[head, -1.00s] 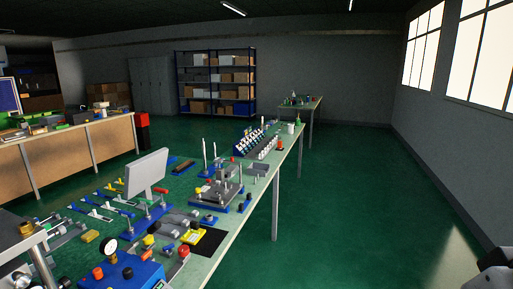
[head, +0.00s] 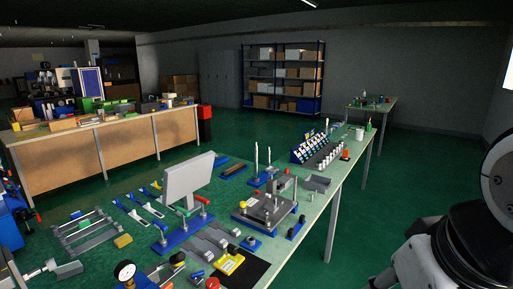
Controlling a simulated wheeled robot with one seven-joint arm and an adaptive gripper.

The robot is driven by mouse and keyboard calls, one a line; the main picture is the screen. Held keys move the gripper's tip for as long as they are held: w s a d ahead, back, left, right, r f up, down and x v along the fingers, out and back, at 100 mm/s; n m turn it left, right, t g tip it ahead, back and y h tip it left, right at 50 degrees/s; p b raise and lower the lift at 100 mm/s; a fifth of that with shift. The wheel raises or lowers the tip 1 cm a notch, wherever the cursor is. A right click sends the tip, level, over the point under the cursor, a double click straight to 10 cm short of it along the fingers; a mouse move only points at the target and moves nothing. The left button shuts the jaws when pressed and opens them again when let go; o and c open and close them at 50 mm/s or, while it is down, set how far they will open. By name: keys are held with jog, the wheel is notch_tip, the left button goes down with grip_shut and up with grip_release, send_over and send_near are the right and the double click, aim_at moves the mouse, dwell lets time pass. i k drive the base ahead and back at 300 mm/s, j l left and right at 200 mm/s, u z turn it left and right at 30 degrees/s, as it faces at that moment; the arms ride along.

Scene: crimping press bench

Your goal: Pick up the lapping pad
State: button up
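I cannot tell for sure which thing is the lapping pad. A flat black square sheet (head: 256,274) lies at the near edge of the long green-topped bench (head: 318,206), and a yellow piece (head: 228,263) lies at its left edge. A brown block on a blue base (head: 233,171) lies farther back on the same bench. Part of my arm shows at the right edge, apart from the bench. My gripper is not in view.
A grey panel (head: 188,181) stands upright on the bench among fixtures. A grey plate fixture (head: 263,211) and a rack of small parts (head: 312,149) stand farther along. A wooden-fronted bench (head: 110,150) is at the left. Green floor right of the bench is clear.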

aim_at(345, 152)
jog(key=i+l, duration=0.4)
jog(key=i+l+u, duration=0.1)
jog(key=i+l, duration=0.25)
jog(key=l, duration=0.15)
jog(key=i+l, duration=0.35)
jog(key=l, duration=0.15)
jog(key=i+l+u, duration=0.1)
jog(key=i+l, duration=0.6)
jog(key=l, duration=0.3)
jog(key=i+l+u, duration=0.15)
jog(key=l, duration=0.35)
jog(key=i+l+u, duration=0.1)
jog(key=l, duration=0.4)
jog(key=i+l+u, duration=0.15)
jog(key=l, duration=0.35)
jog(key=l+u, duration=0.15)
jog(key=l, duration=0.35)
